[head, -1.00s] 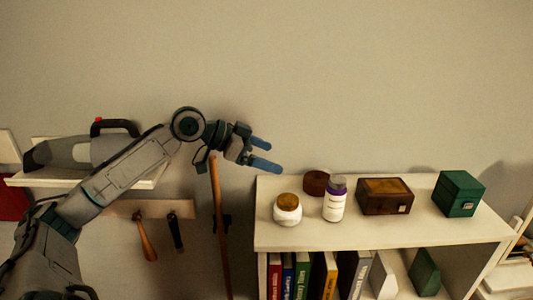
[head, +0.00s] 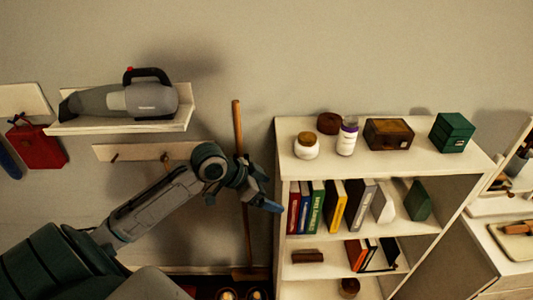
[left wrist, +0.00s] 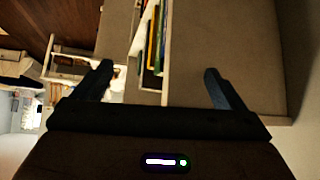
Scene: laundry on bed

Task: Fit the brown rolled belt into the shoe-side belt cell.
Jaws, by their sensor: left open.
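A round dark-brown roll (head: 329,123), which looks like the rolled belt, lies on top of the white bookshelf behind a white jar. Another small round brown thing (head: 348,287) sits low in the bookshelf; I cannot tell what it is. My left gripper (head: 268,203) is at the bookshelf's left side, below the level of its top, open and apart from the roll. In the left wrist view its two fingers (left wrist: 158,70) are spread with nothing between them. Shoe-like items (head: 240,294) show at the bottom edge. I cannot make out a belt cell. My right gripper is not in view.
The bookshelf (head: 460,158) also bears a white jar (head: 306,146), a white-and-purple bottle (head: 347,136), a brown box (head: 388,134) and a green box (head: 451,132). Books fill its upper shelf. A wooden pole (head: 238,130) leans beside my gripper. A handheld vacuum (head: 130,100) rests on a wall shelf.

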